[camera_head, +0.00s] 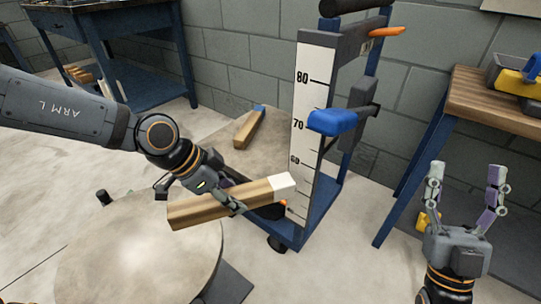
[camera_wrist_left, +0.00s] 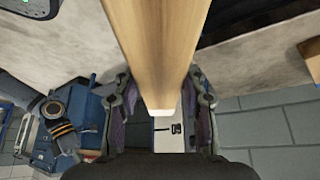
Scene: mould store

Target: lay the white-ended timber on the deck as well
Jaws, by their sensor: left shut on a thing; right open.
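The white-ended timber (camera_head: 195,213) is a light wooden bar with a white end at its right. My left gripper (camera_head: 233,203) is shut around its middle and holds it raised and nearly level, in front of the trolley. In the left wrist view the timber (camera_wrist_left: 157,45) runs between the two fingers. The trolley's deck (camera_head: 215,143) is a brownish board, partly hidden by my left arm and the timber. A blue-ended timber (camera_head: 248,130) lies on it towards the back. My right gripper (camera_head: 467,174) is open and empty at the right, pointing up.
The trolley's blue frame carries a white number scale (camera_head: 303,130), a blue-tipped arm (camera_head: 337,121) and an orange lever (camera_head: 385,32) right of the deck. A wooden bench (camera_head: 495,100) with a yellow and grey item stands at right, a blue bench (camera_head: 110,40) at back left.

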